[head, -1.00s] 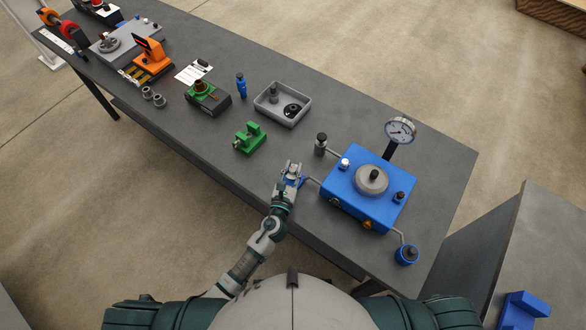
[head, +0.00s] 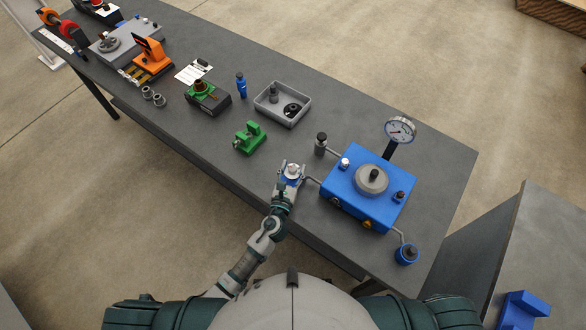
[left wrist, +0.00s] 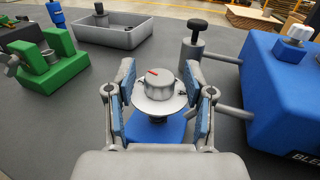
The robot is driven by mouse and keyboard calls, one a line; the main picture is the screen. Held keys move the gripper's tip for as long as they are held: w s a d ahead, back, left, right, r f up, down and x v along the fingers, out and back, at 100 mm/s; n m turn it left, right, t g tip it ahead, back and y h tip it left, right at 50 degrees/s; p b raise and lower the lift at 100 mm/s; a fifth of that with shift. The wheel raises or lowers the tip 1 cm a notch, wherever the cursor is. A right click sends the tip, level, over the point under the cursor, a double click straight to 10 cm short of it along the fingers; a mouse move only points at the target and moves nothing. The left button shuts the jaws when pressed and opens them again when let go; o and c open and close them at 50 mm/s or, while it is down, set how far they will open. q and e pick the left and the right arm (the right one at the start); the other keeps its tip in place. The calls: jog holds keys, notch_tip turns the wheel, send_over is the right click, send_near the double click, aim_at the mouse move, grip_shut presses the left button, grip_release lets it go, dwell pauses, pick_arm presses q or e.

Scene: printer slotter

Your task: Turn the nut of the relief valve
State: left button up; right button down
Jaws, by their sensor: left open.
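What looks like the relief valve is a grey ribbed knob or nut (left wrist: 157,87) with a red mark on top, above a pale round flange and a blue base (left wrist: 155,131). It stands left of the blue pump unit (head: 366,190); in the head view my gripper partly covers it. My left gripper (head: 291,172) is open around it. In the left wrist view my left gripper (left wrist: 159,82) has one blue-padded finger on each side of the knob, with gaps visible at both sides. My right gripper is not in view.
A pressure gauge (head: 400,130) rises behind the pump unit. A green fixture (head: 250,138) and a grey tray (head: 268,109) with parts stand farther back left. A small grey fitting with a black knob (head: 321,143) stands close to the valve.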

pick_arm(q)
jog(key=v, duration=1.2)
